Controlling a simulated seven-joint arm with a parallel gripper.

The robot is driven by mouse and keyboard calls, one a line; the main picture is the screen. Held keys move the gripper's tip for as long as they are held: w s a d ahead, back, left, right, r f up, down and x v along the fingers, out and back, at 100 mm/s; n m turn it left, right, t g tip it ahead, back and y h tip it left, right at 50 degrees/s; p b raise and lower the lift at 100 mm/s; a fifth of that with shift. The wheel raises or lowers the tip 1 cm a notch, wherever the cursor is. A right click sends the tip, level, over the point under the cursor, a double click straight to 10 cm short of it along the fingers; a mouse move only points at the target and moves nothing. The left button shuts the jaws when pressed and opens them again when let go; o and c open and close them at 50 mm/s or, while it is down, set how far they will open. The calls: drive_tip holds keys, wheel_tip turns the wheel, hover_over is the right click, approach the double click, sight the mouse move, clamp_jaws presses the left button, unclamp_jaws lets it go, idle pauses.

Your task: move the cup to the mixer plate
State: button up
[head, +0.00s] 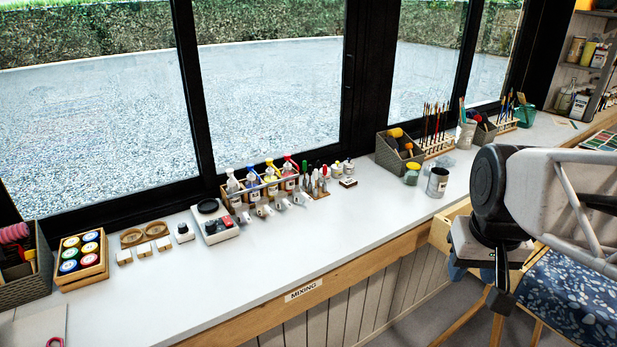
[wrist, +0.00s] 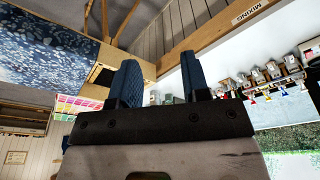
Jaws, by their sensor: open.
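A grey metal cup (head: 437,183) with a pale label stands upright on the white counter, right of the middle in the head view. What looks like the mixer (head: 217,226) is a white box with a round black plate (head: 208,206) on top, at the counter's left part. The plate looks bare. My gripper (wrist: 160,64) is open and empty, with blue fingers apart in the wrist view. In the head view it shows partly (head: 464,271), low at the counter's front edge, below and right of the cup. The cup is not clearly seen in the wrist view.
A rack of bottles (head: 262,186) with small white pieces in front stands between mixer and cup. A yellow-lidded jar (head: 411,174) and grey bin (head: 395,152) stand close behind the cup. The front counter is clear.

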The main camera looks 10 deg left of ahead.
drive_tip(key=w+a+r+n, duration=0.1)
drive_tip(key=w+a, duration=0.3)
drive_tip(key=w, duration=0.3)
drive_tip(key=w+a+n, duration=0.1)
drive_tip(key=w+a, duration=0.3)
drive_tip(key=w, duration=0.4)
drive_tip(key=n+g, duration=0.2)
drive_tip(key=n, duration=0.4)
hover_over(270, 209)
drive_tip(key=f, duration=2)
drive_tip(key=shift+s+d+f, duration=0.2)
drive_tip(key=shift+f, duration=0.05)
drive_tip(key=shift+a+f, duration=0.15)
drive_tip(key=shift+a, duration=0.1)
drive_tip(key=shift+f, duration=0.2)
drive_tip(key=shift+f, duration=2.8)
